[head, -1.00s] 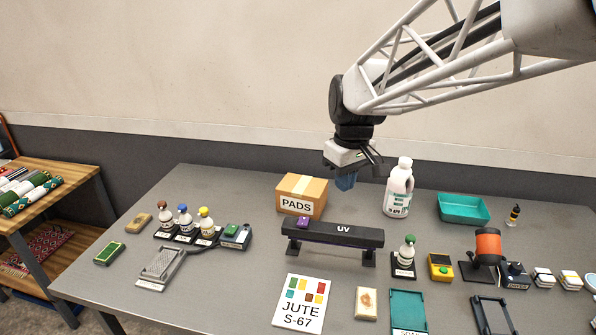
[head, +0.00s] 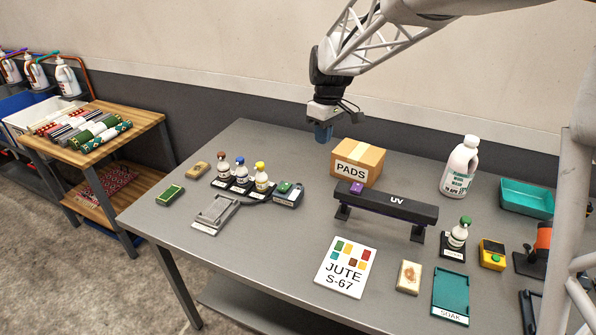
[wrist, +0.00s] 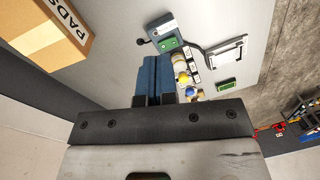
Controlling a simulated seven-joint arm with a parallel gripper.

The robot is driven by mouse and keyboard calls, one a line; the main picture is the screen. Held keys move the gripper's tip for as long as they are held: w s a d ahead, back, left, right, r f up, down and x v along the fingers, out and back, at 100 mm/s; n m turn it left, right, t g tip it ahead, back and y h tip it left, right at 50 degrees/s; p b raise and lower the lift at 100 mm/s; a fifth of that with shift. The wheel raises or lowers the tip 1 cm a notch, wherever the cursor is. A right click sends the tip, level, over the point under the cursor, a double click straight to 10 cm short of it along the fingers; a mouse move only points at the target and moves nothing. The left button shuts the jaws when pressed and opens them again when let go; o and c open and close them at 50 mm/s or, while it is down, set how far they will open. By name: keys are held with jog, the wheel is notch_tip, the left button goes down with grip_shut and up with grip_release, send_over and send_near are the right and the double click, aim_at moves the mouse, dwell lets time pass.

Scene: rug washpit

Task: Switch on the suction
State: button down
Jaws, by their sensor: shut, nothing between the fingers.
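A grey-blue box with a green top (head: 288,193) stands on the table at the right end of the row of small bottles. It also shows in the wrist view (wrist: 166,40), where a dark hose or cable runs from it toward a grey metal tray (head: 214,214). Its label is too small to read, so I cannot tell for sure that it is the suction switch. My gripper (head: 323,134) hangs above the back of the table, above and behind the box, apart from it. Its blue fingers (wrist: 156,78) are closed together and empty.
The PADS carton (head: 358,163) stands just right of my gripper. A black UV bar (head: 387,204) stands in front of it. Small bottles with red, blue and yellow caps (head: 240,173) stand left of the box. A yellow box with a green button (head: 493,254) is further right.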

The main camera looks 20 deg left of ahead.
aim_at(284, 187)
jog(key=w+a+f+n, duration=0.1)
jog(key=a+f+n, duration=0.2)
jog(key=a, duration=0.9)
notch_tip(284, 187, down, 2)
jog(key=shift+a+f+g, duration=0.15)
jog(key=shift+f+g, duration=0.1)
jog(key=shift+g, duration=0.05)
jog(key=shift+f, duration=0.2)
jog(key=f, duration=0.4)
jog(key=s+f, duration=0.1)
jog(key=f, duration=0.4)
jog(key=s+f, duration=0.1)
jog(key=f, duration=0.3)
jog(key=shift+f, duration=0.25)
jog(key=shift+s+f+t, duration=0.15)
jog(key=shift+f+t, duration=0.15)
jog(key=shift+t, duration=0.1)
jog(key=shift+w, duration=0.2)
jog(key=shift+w+r, duration=0.35)
jog(key=shift+w, duration=0.2)
